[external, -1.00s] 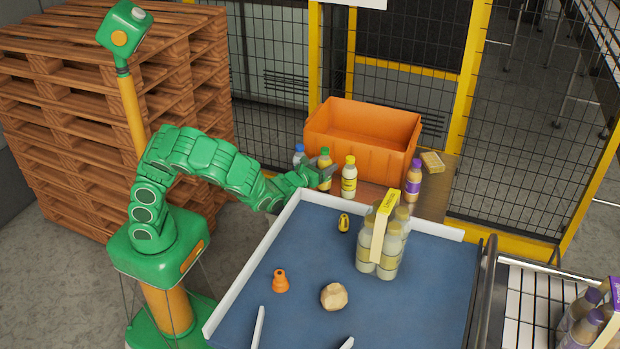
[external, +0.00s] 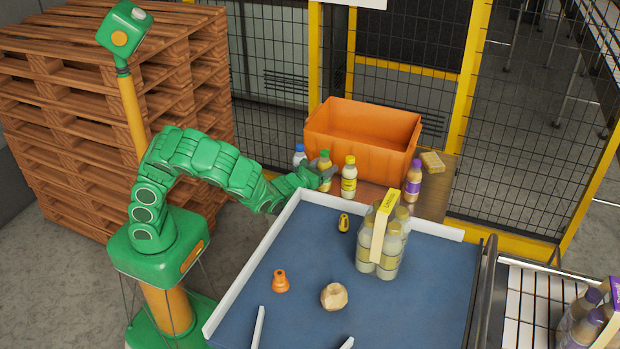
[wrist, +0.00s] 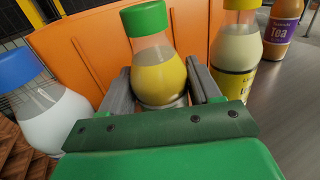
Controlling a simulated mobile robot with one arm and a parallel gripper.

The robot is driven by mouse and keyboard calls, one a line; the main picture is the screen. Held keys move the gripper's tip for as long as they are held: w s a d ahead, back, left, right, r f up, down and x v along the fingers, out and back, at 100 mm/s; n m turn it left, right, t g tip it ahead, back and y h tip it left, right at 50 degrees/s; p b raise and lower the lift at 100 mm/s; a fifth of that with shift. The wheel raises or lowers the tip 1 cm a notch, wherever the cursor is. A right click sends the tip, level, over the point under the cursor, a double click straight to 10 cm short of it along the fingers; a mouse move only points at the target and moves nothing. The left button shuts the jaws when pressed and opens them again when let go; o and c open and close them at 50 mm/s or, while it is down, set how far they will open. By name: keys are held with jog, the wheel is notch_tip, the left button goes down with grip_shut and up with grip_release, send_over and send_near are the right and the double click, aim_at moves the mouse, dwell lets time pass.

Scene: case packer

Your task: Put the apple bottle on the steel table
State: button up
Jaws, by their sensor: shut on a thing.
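The apple bottle, with a green cap and yellow juice, (external: 324,164) stands upright on the steel table (external: 430,203), in front of the orange crate. In the wrist view the bottle (wrist: 160,72) is between the two grey fingers of my gripper (wrist: 165,90), which is shut on it. The bottle's lower part is hidden behind my gripper. In the external view my gripper (external: 322,178) reaches in from the left at the bottle's low part. I cannot tell whether its base touches the table.
A blue-capped bottle (external: 299,155) stands close on the left and a yellow-capped bottle (external: 349,178) on the right. A purple-capped tea bottle (external: 413,181) is farther right. The orange crate (external: 355,150) is close behind. The blue belt (external: 300,240) holds a bottle pack (external: 366,255).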

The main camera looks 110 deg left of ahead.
jog(key=shift+f, duration=0.15)
jog(key=o, duration=1.4)
jog(key=shift+o, duration=0.2)
notch_tip(320, 180, up, 31)
dwell(0.7)
